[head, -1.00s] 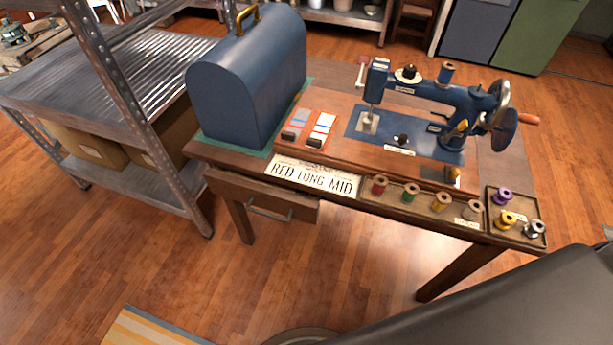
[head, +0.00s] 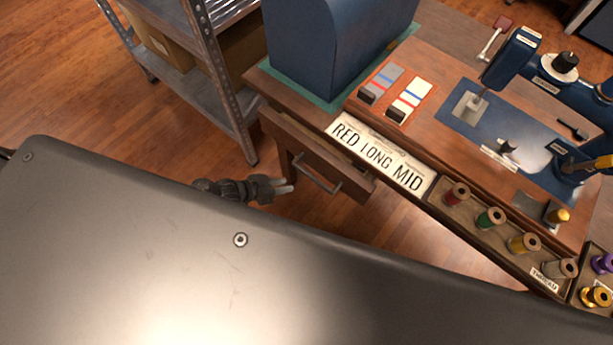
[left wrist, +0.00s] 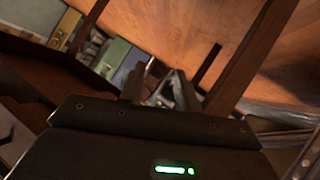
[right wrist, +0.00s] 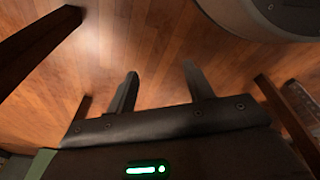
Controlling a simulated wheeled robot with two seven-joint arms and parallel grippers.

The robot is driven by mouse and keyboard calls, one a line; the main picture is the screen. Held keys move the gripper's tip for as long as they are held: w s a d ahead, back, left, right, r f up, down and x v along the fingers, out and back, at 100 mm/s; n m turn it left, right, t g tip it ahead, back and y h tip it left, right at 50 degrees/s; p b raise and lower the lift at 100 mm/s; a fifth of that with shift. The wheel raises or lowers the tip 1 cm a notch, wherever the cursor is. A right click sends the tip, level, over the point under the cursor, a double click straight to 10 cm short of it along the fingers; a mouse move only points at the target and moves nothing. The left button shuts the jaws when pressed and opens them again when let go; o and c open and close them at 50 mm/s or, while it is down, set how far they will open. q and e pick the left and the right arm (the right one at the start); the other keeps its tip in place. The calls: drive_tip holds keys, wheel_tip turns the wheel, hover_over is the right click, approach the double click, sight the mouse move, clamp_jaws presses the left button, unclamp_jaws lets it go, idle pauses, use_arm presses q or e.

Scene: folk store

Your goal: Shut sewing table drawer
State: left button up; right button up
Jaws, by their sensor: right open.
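The wooden sewing table (head: 452,28) stands at the right of the head view. Its drawer (head: 310,150) sits under the front left edge, its front standing out a little from the tabletop edge. A metal bar handle (head: 317,176) is on the drawer front. My left gripper (head: 287,187) is just in front of the drawer, near the handle; contact cannot be told. In the left wrist view its fingers (left wrist: 160,90) are apart, with something grey and metallic between or beyond them. My right gripper (right wrist: 158,88) is open and empty above the floor; the head view does not show it.
A metal shelf (head: 205,70) with cardboard boxes stands left of the table. A blue domed case (head: 335,40), a sewing machine (head: 512,58), a lettered sign (head: 380,152) and thread spools (head: 490,217) are on the tabletop. My own grey body part covers the lower head view.

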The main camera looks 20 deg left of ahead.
use_arm(q)
wheel_tip(320, 180, up, 6)
drive_tip(key=w+d+m+g+h+b, duration=0.1)
drive_tip(key=w+d+h, duration=0.1)
drive_tip(key=h, duration=0.2)
drive_tip(key=m+g+h+b, duration=0.1)
drive_tip(key=g+h+b, duration=0.1)
drive_tip(key=g+h, duration=0.55)
approach(306, 174)
use_arm(e)
wheel_tip(306, 174, up, 13)
drive_tip(key=w+a, duration=0.2)
drive_tip(key=w, duration=0.1)
use_arm(q)
drive_tip(key=shift+g, duration=0.25)
drive_tip(key=x, duration=0.3)
drive_tip(key=p+x, duration=0.1)
drive_tip(key=x, duration=0.2)
drive_tip(key=p+x, duration=0.1)
drive_tip(key=x, duration=0.3)
drive_tip(key=shift+w+f, duration=0.1)
drive_tip(key=shift+f, duration=0.25)
use_arm(e)
drive_tip(key=f, duration=0.5)
drive_tip(key=shift+s+f, duration=0.25)
drive_tip(key=shift+f, duration=0.05)
use_arm(q)
clamp_jaws()
